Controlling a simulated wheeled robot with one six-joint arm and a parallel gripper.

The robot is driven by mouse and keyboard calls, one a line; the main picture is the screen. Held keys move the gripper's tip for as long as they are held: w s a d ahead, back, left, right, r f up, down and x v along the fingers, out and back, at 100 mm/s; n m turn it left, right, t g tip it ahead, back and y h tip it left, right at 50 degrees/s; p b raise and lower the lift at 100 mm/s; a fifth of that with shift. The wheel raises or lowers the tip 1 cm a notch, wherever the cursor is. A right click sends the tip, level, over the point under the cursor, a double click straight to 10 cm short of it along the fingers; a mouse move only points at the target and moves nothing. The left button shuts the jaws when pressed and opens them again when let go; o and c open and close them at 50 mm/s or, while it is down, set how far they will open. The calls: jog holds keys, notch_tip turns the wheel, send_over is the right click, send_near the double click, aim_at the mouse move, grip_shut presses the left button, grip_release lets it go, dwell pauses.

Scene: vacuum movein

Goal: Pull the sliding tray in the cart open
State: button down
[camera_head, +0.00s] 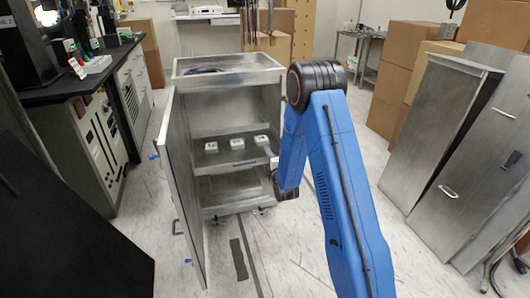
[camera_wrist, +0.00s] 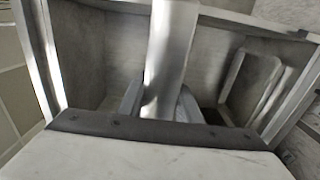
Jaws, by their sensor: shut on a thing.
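The grey metal cart (camera_head: 228,75) stands in the middle of the head view with its front door (camera_head: 182,175) swung open to the left. Inside, the sliding tray (camera_head: 225,166) sits at mid height, with small white blocks (camera_head: 236,144) on it. My gripper (camera_head: 270,164) is at the tray's front right, partly hidden by my blue arm. In the wrist view my gripper (camera_wrist: 160,103) is shut on a bright metal piece (camera_wrist: 172,45), which seems to belong to the tray. Its exact contact is hard to make out.
A black-topped counter (camera_head: 62,95) stands at the left. Leaning metal panels (camera_head: 440,130) and cardboard boxes (camera_head: 402,45) stand at the right. A dark strip (camera_head: 239,260) lies on the floor before the cart. The floor between cart and panels is mostly clear.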

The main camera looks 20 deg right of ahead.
jog(key=shift+s+r, duration=0.2)
jog(key=shift+s, duration=0.4)
jog(key=c, duration=1.4)
grip_release()
jog(key=shift+r, duration=0.1)
jog(key=shift+o, duration=0.2)
jog(key=shift+f, duration=0.2)
